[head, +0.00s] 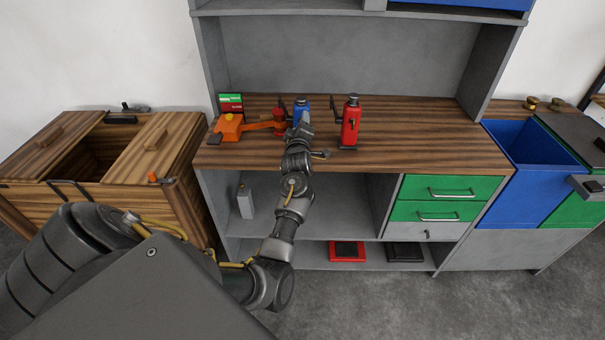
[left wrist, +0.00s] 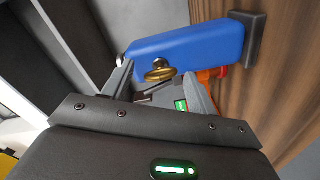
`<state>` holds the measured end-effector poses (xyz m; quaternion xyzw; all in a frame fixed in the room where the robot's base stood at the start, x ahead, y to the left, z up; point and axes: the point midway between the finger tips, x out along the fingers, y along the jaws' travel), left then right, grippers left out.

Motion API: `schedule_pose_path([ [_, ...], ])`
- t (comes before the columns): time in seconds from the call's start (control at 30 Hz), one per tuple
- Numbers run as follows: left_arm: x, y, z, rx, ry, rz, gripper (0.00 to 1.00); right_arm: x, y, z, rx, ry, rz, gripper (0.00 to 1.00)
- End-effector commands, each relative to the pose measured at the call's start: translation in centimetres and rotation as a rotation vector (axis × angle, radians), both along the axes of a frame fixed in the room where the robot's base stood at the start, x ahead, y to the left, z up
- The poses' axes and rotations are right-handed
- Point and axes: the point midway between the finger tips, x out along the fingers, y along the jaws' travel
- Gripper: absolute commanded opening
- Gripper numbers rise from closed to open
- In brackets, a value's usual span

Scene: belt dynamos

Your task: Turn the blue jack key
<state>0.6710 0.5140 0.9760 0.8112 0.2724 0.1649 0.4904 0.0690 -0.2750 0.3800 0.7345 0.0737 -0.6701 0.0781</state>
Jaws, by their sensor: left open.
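The blue jack (head: 301,104) stands on the wooden worktop, partly hidden behind my left gripper (head: 303,132). In the left wrist view the blue jack (left wrist: 190,48) fills the upper middle, with a dark base plate (left wrist: 254,38) at its right end. Its brass key (left wrist: 160,71) sticks out from the side facing me. My left gripper (left wrist: 160,88) is open, its two fingers on either side of the key and just short of it in the picture. I cannot tell whether a finger touches the key. My right gripper does not show.
A red jack (head: 350,124) stands right of the blue one. An orange device (head: 229,127) and a green and red box (head: 230,103) are to the left. The worktop (head: 430,135) is clear on the right. A wooden chest (head: 175,145) stands left, a blue bin (head: 525,190) right.

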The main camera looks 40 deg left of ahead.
Motion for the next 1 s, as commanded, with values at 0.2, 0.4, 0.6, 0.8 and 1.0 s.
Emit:
schedule_pose_path([
  [0.2,0.1,0.0,0.9,0.414,0.313,-0.003,0.58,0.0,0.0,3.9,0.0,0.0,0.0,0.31],
  [0.4,0.2,-0.1,0.8,0.714,0.54,-0.001,0.58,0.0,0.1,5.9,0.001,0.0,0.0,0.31],
  [0.6,-0.9,-1.1,-0.2,0.875,0.662,-0.002,0.58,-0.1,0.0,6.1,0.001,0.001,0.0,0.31],
  [0.8,-3.9,-3.4,-0.1,0.868,0.657,-0.002,0.58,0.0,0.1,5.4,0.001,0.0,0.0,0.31],
  [1.0,-7.2,-6.0,-0.1,0.865,0.655,-0.003,0.58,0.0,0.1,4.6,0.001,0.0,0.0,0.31],
])
